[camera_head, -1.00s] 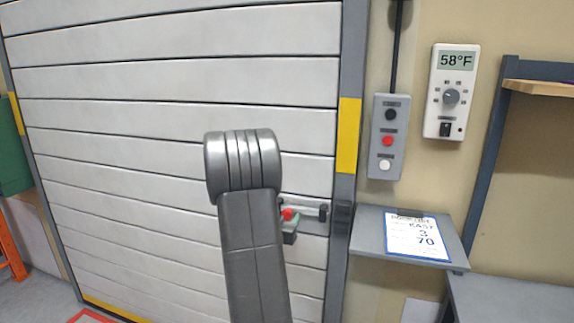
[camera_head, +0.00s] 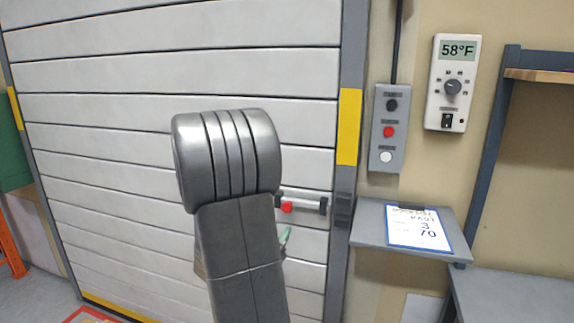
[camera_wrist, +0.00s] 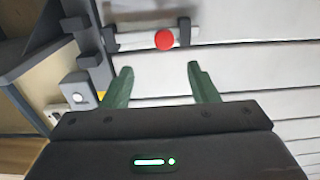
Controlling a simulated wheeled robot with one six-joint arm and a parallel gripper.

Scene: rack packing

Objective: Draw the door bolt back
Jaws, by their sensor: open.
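The door bolt (camera_head: 306,205) is a pale bar between dark brackets on the roller door, with a red knob (camera_head: 287,207). The knob sits toward the bracket farther from the door frame. In the wrist view the bolt bar (camera_wrist: 135,41) and the red knob (camera_wrist: 165,40) show beyond the fingertips. I see no bar crossing the small gap to the dark catch (camera_head: 343,210) on the frame. My gripper (camera_wrist: 162,72) is open and empty, its green fingers apart from the knob. In the head view my arm hides most of it; one green fingertip shows below the bolt.
The ribbed door (camera_head: 110,130) fills the left. Right of its frame are a button box (camera_head: 389,145), a thermostat (camera_head: 452,82) reading 58°F, and a small shelf (camera_head: 370,234) with a clipboard sheet (camera_head: 418,228) jutting out beside the bolt. Shelving stands farther right.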

